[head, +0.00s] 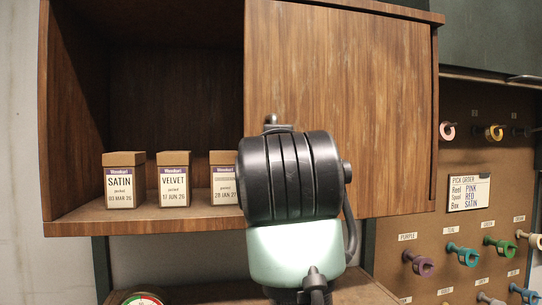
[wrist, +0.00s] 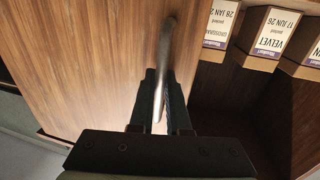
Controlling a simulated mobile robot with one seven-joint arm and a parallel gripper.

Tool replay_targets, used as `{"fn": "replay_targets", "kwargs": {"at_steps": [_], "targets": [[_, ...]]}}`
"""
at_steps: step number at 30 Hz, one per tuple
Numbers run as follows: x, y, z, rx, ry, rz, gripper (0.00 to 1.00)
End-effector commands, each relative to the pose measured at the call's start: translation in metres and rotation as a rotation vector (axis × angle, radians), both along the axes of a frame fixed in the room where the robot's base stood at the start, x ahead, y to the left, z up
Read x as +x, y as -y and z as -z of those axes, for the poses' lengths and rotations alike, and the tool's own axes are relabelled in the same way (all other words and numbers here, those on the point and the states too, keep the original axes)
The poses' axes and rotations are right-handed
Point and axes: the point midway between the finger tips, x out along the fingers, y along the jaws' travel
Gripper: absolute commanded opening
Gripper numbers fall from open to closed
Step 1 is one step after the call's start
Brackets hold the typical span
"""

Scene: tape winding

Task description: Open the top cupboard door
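The top cupboard door (head: 345,85) is a flat wooden panel covering the right part of the wooden cupboard (head: 72,110). The left part stands open. A grey metal bar handle (wrist: 168,45) runs along the door near its edge in the wrist view. The two dark fingers of my gripper (wrist: 162,100) lie close on either side of the handle and appear shut on it. In the head view my wrist hides the fingers and most of the handle.
Inside the open part stand a SATIN box (head: 119,182), a VELVET box (head: 174,182) and a third box (head: 222,180), partly hidden by my wrist. A brown pegboard (head: 485,225) with coloured pegs and a pick order card (head: 469,192) is at right.

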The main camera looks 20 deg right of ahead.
Motion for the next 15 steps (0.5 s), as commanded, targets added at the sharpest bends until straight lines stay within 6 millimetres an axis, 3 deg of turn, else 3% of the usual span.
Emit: {"fn": "replay_targets", "kwargs": {"at_steps": [2, 11, 15], "targets": [[0.0, 0.0, 0.0, 0.0, 0.0, 0.001, 0.27], [-0.001, -0.001, 0.0, 0.0, 0.001, 0.0, 0.27], [-0.011, -0.003, 0.001, -0.001, 0.004, -0.001, 0.27]]}}
